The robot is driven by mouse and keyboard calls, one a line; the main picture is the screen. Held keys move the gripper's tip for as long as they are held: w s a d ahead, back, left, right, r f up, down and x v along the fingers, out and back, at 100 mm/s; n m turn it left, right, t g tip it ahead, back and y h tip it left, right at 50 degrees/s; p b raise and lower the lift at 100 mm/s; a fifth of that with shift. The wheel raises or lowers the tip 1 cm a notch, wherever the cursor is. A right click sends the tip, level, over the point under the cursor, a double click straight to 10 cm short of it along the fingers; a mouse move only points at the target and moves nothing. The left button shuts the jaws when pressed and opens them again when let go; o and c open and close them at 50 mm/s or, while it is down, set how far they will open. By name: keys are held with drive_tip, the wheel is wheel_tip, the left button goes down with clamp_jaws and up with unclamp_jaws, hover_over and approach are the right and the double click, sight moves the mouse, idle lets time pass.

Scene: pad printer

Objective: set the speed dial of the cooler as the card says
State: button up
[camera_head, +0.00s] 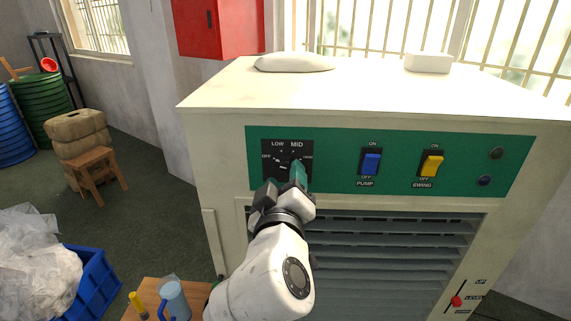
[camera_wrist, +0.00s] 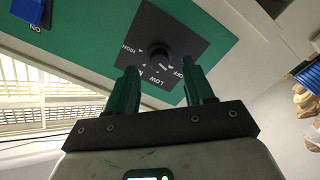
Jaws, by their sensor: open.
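The cooler (camera_head: 225,150) is a large cream cabinet with a green control panel (camera_head: 335,170). The speed dial's dark plate (camera_head: 268,148) reads OFF, LOW, MID and HIGH and is partly hidden by my gripper (camera_head: 298,178). In the wrist view the black round knob (camera_wrist: 158,52) stands ahead of my gripper (camera_wrist: 162,74). Its two green fingers are apart, one toward each side of the knob, with nothing held. I cannot tell whether they touch the knob. The knob's exact setting is unclear. I make out no card with a setting.
A blue PUMP switch (camera_head: 371,163) and a yellow SWING switch (camera_head: 432,164) sit right of the dial. A red LEVEL slider (camera_head: 456,301) is low at right. A pale bag (camera_head: 294,62) and white box (camera_head: 428,62) lie on top. A small table with a blue jug (camera_head: 173,299) stands at lower left.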

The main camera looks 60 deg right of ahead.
sight(287, 169)
drive_tip(key=shift+p+x, duration=0.3)
drive_tip(key=shift+x, duration=1.4)
drive_tip(key=shift+s, duration=0.1)
drive_tip(key=shift+c, duration=0.5)
clamp_jaws()
